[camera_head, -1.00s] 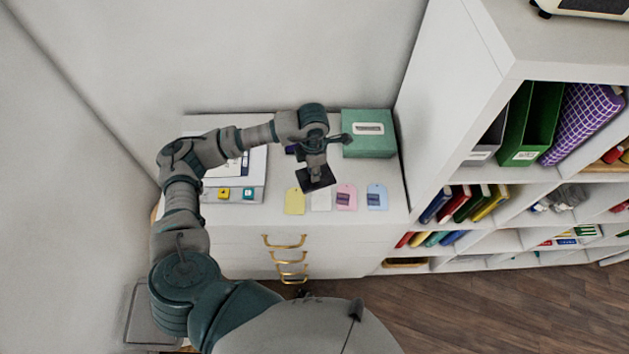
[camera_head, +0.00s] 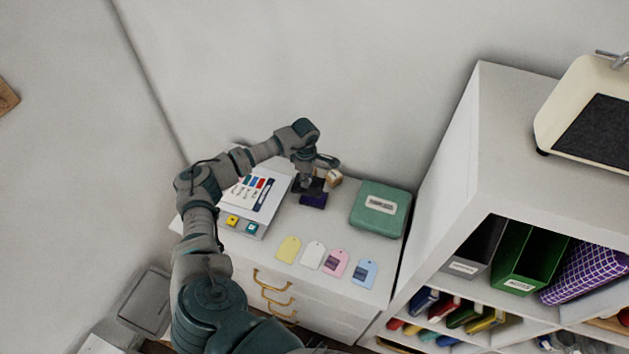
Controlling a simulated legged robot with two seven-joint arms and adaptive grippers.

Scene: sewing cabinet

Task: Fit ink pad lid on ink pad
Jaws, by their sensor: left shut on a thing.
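My left gripper (camera_head: 307,179) points down over the back middle of the cabinet top. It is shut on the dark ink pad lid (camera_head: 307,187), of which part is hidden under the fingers. The ink pad (camera_head: 314,201), dark with a purple face, lies on the cabinet top just in front of the lid in the picture. The lid overlaps its back edge in view; I cannot tell whether the two touch. My right gripper is not in view.
A wooden block (camera_head: 334,177) stands right behind the pad. A green box (camera_head: 379,210) is to the right. A white tray (camera_head: 228,216) with small coloured items is to the left. Yellow, white, pink and blue tags (camera_head: 335,263) lie along the front. A shelf unit (camera_head: 455,165) borders the right.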

